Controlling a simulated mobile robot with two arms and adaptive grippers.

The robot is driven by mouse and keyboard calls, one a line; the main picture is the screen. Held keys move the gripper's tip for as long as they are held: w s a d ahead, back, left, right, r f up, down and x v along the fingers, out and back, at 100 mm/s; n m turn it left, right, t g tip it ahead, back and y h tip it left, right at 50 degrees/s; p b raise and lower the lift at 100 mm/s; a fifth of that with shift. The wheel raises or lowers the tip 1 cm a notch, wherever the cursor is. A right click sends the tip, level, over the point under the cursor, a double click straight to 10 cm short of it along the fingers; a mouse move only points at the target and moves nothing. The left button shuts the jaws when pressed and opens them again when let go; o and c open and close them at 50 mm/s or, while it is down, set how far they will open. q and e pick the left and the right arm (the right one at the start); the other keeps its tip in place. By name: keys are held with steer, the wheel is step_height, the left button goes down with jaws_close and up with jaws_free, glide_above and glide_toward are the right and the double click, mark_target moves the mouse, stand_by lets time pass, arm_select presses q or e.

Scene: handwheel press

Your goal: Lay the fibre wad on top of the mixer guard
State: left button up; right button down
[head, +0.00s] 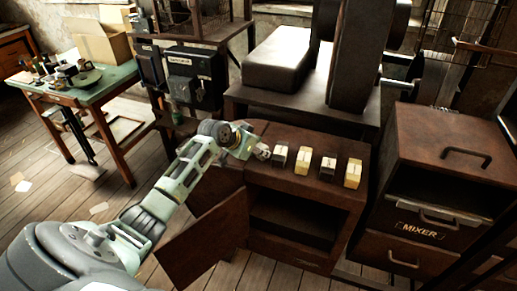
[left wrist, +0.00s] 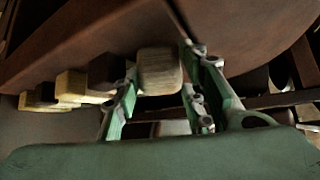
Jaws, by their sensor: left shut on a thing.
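My left gripper (head: 262,153) is at the left end of a row of blocks on the brown cabinet top. In the left wrist view my left gripper (left wrist: 165,100) is shut on a rounded tan block, which I take for the fibre wad (left wrist: 160,68). The wad is hard to make out in the head view. The brown mixer housing (head: 412,140), with a MIXER label and handles, stands at the right. Which part of it is the guard is not clear. My right gripper is in neither view.
Several dark and pale blocks (head: 303,160) stand in a row just right of my left gripper. The cabinet (head: 283,195) has its door (head: 205,240) open. A heavy press (head: 285,60) stands behind. A green table (head: 100,82) with clutter is at the left.

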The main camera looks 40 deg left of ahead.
arm_select(q)
steer(key=shift+f, duration=0.15)
steer(key=o, duration=0.8)
steer(key=shift+r, duration=0.3)
steer(key=b+v, duration=0.1)
steer(key=v, duration=1.1)
steer(key=shift+f+b, duration=0.1)
steer(key=shift+b, duration=0.3)
steer(key=shift+f, duration=0.1)
